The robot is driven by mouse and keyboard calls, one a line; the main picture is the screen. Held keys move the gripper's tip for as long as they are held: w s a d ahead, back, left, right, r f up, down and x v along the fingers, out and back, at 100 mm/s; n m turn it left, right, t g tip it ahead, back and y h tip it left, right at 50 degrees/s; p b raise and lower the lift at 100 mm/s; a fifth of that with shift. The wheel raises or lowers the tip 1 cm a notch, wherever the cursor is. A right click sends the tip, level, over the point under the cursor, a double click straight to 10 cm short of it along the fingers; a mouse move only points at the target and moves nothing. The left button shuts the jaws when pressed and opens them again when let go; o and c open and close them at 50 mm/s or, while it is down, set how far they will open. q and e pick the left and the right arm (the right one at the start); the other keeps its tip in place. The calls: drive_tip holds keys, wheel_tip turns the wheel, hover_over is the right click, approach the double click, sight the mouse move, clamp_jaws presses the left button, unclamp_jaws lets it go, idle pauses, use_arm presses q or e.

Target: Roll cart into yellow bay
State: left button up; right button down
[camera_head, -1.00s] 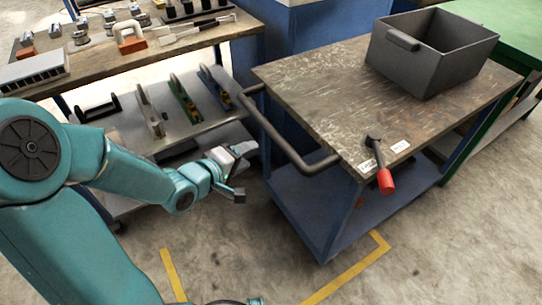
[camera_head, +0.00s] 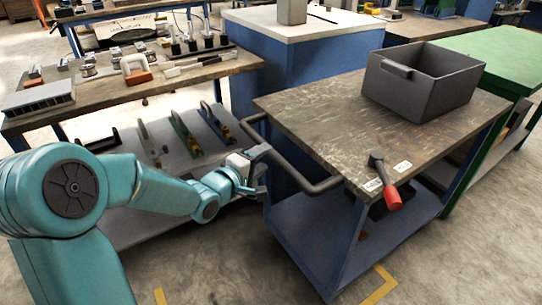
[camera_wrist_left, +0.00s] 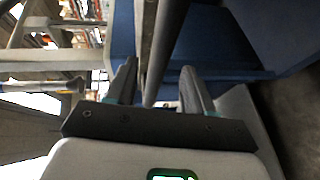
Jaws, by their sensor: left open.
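The cart (camera_head: 320,115) is blue with a worn brown top and a dark bar handle (camera_head: 294,168) on its left side. My left gripper (camera_head: 258,170) is at this handle, near the handle's left part. In the left wrist view the fingers (camera_wrist_left: 158,82) are apart, and a grey bar, apparently the handle, runs between them. I cannot tell whether they touch it. Pieces of yellow floor marking (camera_head: 378,286) show at the bottom, in front of the cart; most of the bay is out of view. My right gripper is not in view.
A grey bin (camera_head: 420,85) and a red-handled tool (camera_head: 385,183) are on the cart top. A workbench (camera_head: 200,72) with parts and a lower shelf stands at the left. A blue cabinet (camera_head: 290,55) is behind, and a green table (camera_head: 462,62) at the right.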

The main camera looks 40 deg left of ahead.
sight(268, 155)
use_arm(q)
drive_tip(key=w, duration=0.3)
drive_tip(key=w+f, duration=0.1)
drive_tip(key=w, duration=0.1)
drive_tip(key=shift+c, duration=0.4)
clamp_jaws()
drive_tip(key=shift+s, duration=0.2)
